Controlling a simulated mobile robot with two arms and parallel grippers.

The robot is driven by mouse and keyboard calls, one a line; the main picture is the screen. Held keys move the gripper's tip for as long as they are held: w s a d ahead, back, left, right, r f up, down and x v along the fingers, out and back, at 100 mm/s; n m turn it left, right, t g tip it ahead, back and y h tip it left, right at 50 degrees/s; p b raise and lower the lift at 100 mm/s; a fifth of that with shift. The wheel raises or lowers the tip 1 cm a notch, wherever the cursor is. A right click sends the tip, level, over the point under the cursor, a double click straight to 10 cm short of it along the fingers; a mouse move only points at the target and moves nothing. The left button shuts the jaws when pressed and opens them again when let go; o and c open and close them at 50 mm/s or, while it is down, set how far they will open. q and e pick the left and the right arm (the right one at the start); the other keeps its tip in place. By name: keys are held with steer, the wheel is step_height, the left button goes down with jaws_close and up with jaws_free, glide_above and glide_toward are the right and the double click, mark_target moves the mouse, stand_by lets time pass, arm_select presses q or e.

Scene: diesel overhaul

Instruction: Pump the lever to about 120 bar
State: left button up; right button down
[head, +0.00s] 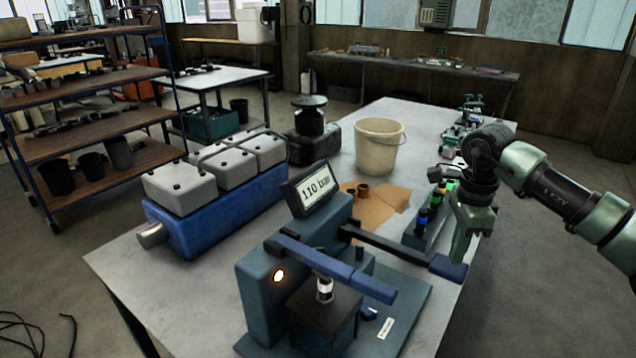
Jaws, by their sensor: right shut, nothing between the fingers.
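The teal test pump (262,287) stands at the front of the grey table. Its tilted display (315,190) reads 110 bar. A dark lever arm (385,243) runs from the pump to the right and ends in a blue grip (449,268). A second blue bar (340,271) lies across the front of the pump, above a small injector-like part (324,290). My right gripper (459,260) points down at the lever's blue grip, shut and empty; I cannot tell whether it touches the grip. My left gripper is out of view.
A blue engine block with grey covers (215,200) stands on the left. A cream bucket (379,147), brown cardboard (385,200) and a tray with coloured parts (428,225) lie behind the pump.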

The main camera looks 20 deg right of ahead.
step_height(320, 180, up, 4)
steer(key=p, duration=0.3)
stand_by(0.4)
stand_by(0.5)
